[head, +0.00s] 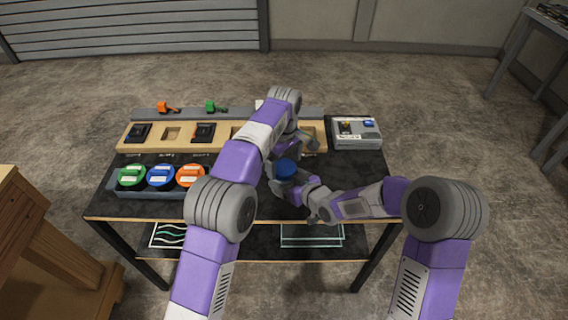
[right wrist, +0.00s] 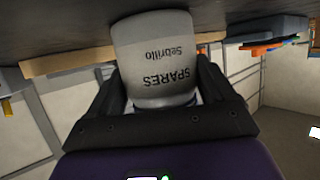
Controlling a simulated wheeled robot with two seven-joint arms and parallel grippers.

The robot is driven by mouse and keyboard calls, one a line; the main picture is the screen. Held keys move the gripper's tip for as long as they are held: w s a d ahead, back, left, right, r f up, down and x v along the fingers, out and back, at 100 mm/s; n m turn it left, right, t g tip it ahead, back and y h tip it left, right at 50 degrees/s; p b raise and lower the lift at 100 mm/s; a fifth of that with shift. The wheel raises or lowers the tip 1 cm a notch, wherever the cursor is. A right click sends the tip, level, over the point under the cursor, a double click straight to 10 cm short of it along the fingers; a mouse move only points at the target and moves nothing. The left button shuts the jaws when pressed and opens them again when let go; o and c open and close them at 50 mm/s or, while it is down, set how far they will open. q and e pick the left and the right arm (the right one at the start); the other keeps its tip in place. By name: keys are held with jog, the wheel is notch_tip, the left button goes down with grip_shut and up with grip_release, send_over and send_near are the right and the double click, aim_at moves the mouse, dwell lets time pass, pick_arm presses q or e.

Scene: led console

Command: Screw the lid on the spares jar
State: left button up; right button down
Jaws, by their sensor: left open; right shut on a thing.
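The spares jar (right wrist: 155,60) is pale grey and stands out in the right wrist view, its "SPARES" label upside down in the picture. My right gripper (right wrist: 155,105) is shut around it. In the head view, the right gripper (head: 290,188) comes in from the right at the jar, near the table's middle. A blue lid (head: 286,167) shows at the jar's top; I cannot tell whether it is threaded on. My left gripper (head: 303,146) is open, just behind and above the lid, partly hidden by its own arm.
A blue tray (head: 150,193) holds jars with green, blue and orange lids at the left. A wooden rack (head: 150,148) with dark modules runs along the back, partly behind my left arm. A grey box (head: 357,142) stands at the back right. The table's right front is bare.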

pick_arm(q)
jog(key=shift+f, duration=0.6)
jog(key=c, duration=1.1)
jog(key=m, duration=0.5)
jog(key=shift+m, duration=0.4)
jog(key=m, duration=0.7)
jog(key=o, duration=1.1)
jog(key=shift+o, duration=0.2)
jog(key=shift+s+d, duration=0.1)
